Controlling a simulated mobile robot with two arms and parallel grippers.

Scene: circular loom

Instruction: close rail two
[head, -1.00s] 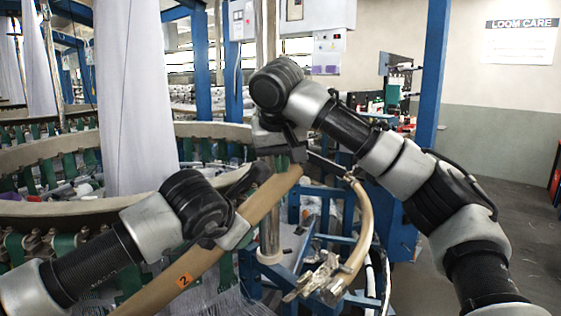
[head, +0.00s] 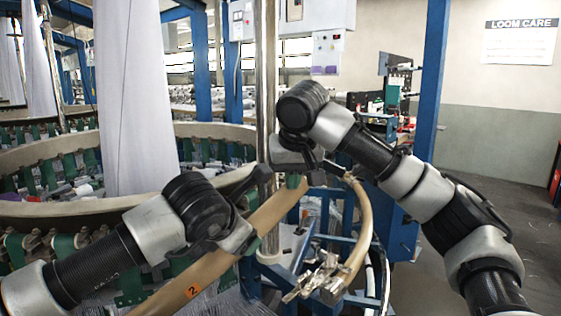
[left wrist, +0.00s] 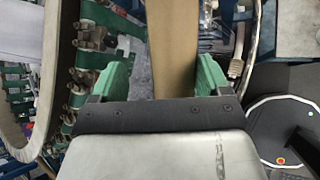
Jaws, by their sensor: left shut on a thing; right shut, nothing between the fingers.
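Rail two (head: 275,212) is the long tan curved beam with an orange "2" label (head: 192,291), crossing the lower middle of the head view. My left gripper (head: 248,207) is shut on it past the label, its fingertips mostly hidden there by the wrist. In the left wrist view the rail (left wrist: 172,45) runs between the two green fingers of my left gripper (left wrist: 160,72). My right gripper (head: 294,180) is shut and empty, at the far end of rail two. Whether it touches the rail I cannot tell.
Another tan curved rail (head: 363,225) with metal fittings (head: 318,278) at its near end stands right of rail two. A metal post (head: 267,110) rises behind it. The loom ring (head: 80,208) fills the left. Open grey floor (head: 500,195) lies at the right.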

